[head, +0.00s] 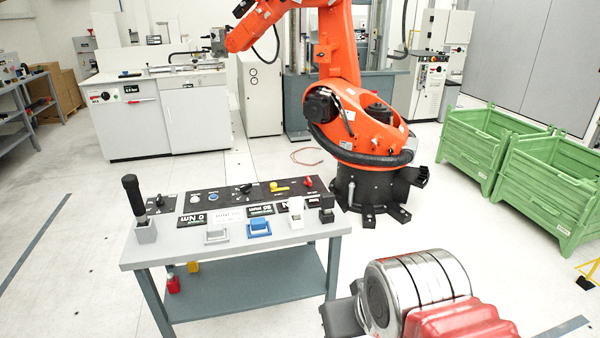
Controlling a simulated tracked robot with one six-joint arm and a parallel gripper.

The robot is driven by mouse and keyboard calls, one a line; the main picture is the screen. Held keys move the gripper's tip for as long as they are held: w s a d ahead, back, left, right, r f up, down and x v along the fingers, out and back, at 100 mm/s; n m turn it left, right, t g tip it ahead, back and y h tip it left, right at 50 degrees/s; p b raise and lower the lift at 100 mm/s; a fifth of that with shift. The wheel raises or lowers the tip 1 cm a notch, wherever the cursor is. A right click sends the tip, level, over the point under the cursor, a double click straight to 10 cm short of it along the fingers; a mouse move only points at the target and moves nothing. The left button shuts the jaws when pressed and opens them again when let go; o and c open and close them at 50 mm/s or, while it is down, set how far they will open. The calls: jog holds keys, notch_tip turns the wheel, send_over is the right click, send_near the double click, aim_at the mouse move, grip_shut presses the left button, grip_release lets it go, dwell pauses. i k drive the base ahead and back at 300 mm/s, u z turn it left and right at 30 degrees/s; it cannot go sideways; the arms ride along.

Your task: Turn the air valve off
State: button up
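A yellow lever handle (280,187) lies sideways on the black control panel (228,194) at the back of the grey bench, and looks like a valve handle. A red knob (308,182) sits to its right. A cabinet (128,130) at the back left carries a display reading in bar (131,89) and a thin red handle below it. The labels are too small to tell which of these is the air valve. Part of my own arm shows at the lower right, apart from the panel. My gripper's fingers are not visible.
The bench (140,252) holds a black-handled lever (134,195), a blue block (259,227) and several plates. An orange industrial arm (360,120) stands behind it. Green crates (545,190) stand at the right. The floor left of the bench is clear.

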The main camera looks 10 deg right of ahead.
aim_at(308, 181)
jog(key=u, duration=0.15)
jog(key=i, duration=2.25)
jog(key=u, duration=0.05)
